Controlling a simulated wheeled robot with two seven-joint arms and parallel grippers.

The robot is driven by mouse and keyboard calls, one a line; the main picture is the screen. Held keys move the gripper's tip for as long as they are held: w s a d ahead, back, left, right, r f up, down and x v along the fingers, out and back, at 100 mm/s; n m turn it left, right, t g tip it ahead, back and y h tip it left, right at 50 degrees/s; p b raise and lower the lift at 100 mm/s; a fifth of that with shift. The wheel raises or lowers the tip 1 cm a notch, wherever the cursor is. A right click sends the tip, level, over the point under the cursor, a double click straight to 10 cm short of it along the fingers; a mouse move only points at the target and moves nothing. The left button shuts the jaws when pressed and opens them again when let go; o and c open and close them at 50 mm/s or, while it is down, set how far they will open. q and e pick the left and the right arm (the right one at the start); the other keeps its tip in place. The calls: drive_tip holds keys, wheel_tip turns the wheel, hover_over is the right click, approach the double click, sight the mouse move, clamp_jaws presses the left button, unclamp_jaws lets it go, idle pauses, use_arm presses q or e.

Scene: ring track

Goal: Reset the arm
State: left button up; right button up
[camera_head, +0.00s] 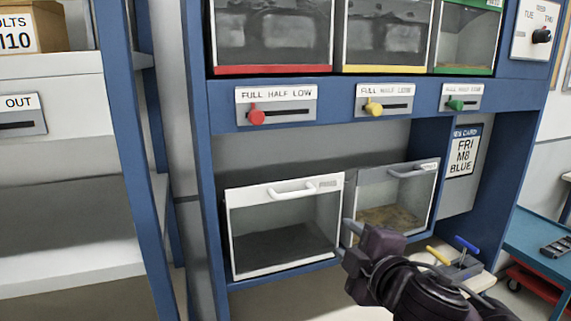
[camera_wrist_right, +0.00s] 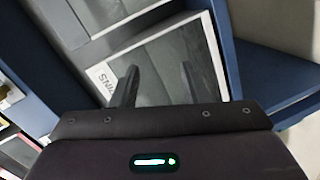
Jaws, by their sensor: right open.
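My right gripper (camera_head: 350,238) is at the lower middle right of the head view, in front of the gap between two clear-fronted bins. It is open and holds nothing that I can see. In the right wrist view its two dark fingers (camera_wrist_right: 160,88) stand apart in front of a white-framed clear panel (camera_wrist_right: 205,55). I cannot tell whether a finger touches it. My left gripper is not in view.
Above are red (camera_head: 257,117), yellow (camera_head: 373,108) and green (camera_head: 456,105) sliders. Shelves (camera_head: 70,265) stand left; a blue table (camera_head: 535,240) stands right.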

drive_tip(key=s+d+f+m+g+h, duration=0.25)
drive_tip(key=s+f+m, duration=0.2)
drive_tip(key=f, duration=0.45)
drive_tip(key=s+d+f+m+g+h, duration=0.1)
drive_tip(key=s+d+f+m+g, duration=0.15)
drive_tip(key=f+m, duration=0.45)
drive_tip(key=s+d+f+m+g, duration=0.35)
drive_tip(key=s+f+g, duration=0.35)
drive_tip(key=s+f, duration=0.7)
drive_tip(key=s+f+g+b, duration=0.1)
drive_tip(key=s+f+b, duration=0.15)
drive_tip(key=f, duration=3.05)
drive_tip(key=s+d+f, duration=0.1)
drive_tip(key=s+f, duration=0.8)
drive_tip(key=s, duration=0.1)
drive_tip(key=s+d+f+g, duration=0.1)
drive_tip(key=s+d+f, duration=0.1)
drive_tip(key=s+f, duration=0.7)
drive_tip(key=shift+s+d+f+h, duration=0.25)
drive_tip(key=shift+s+f+h, duration=0.15)
drive_tip(key=shift+s+h, duration=0.1)
